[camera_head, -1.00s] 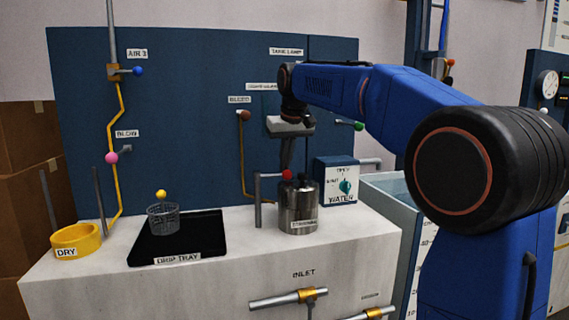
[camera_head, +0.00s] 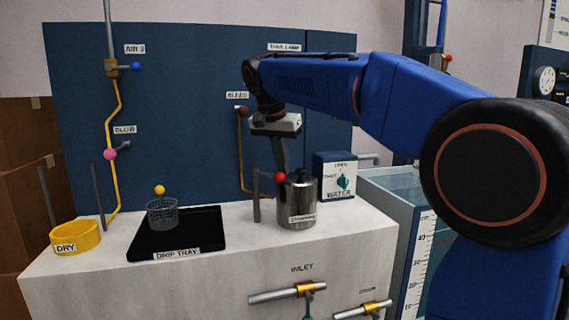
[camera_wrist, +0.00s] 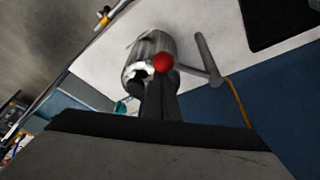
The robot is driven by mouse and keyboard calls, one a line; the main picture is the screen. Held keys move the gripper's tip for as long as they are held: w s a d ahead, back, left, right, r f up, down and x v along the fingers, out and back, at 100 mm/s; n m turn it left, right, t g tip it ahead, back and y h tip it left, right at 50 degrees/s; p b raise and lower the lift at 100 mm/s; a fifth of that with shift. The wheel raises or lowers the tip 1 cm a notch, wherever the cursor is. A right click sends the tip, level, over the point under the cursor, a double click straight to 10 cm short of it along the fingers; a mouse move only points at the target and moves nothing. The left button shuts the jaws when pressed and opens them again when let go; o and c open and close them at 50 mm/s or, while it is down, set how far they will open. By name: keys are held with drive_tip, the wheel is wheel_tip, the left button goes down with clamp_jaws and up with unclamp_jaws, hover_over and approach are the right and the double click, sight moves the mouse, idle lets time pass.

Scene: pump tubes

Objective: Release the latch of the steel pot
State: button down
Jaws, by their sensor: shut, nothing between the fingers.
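The steel pot (camera_head: 297,212) stands upright on the white counter; it also shows in the wrist view (camera_wrist: 148,47). A red ball (camera_head: 280,177) is at the end of a thin grey bar from a post (camera_head: 257,196) left of the pot. The ball (camera_wrist: 162,63) appears by the pot's upper edge in the wrist view. My gripper (camera_head: 281,166) points down, shut and empty, with its fingertips right at the red ball. Whether they touch it I cannot tell. The fingers (camera_wrist: 158,82) hide part of the pot in the wrist view.
A black drip tray (camera_head: 190,244) holds a wire basket (camera_head: 163,215) with a yellow ball. A yellow DRY ring (camera_head: 76,238) is at the left. The water box (camera_head: 336,177) stands close behind the pot at right. A blue panel (camera_head: 190,100) backs the counter.

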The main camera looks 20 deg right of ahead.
drive_tip(key=a+m, duration=0.1)
drive_tip(key=s+m, duration=0.1)
drive_tip(key=shift+s+a+m+g+h, duration=0.2)
drive_tip(key=shift+a+m+g+h, duration=0.1)
drive_tip(key=shift+a+m+g, duration=0.1)
drive_tip(key=shift+s+a, duration=0.5)
drive_tip(key=shift+a, duration=0.4)
drive_tip(key=shift+s+a, duration=0.25)
drive_tip(key=shift+a, duration=0.5)
drive_tip(key=d, duration=0.2)
drive_tip(key=w+d, duration=0.1)
drive_tip(key=d, duration=0.1)
drive_tip(key=shift+r, duration=0.35)
drive_tip(key=w+v, duration=0.1)
drive_tip(key=v, duration=0.8)
drive_tip(key=shift+a+r, duration=0.35)
drive_tip(key=shift+r, duration=0.15)
drive_tip(key=shift+s, duration=0.1)
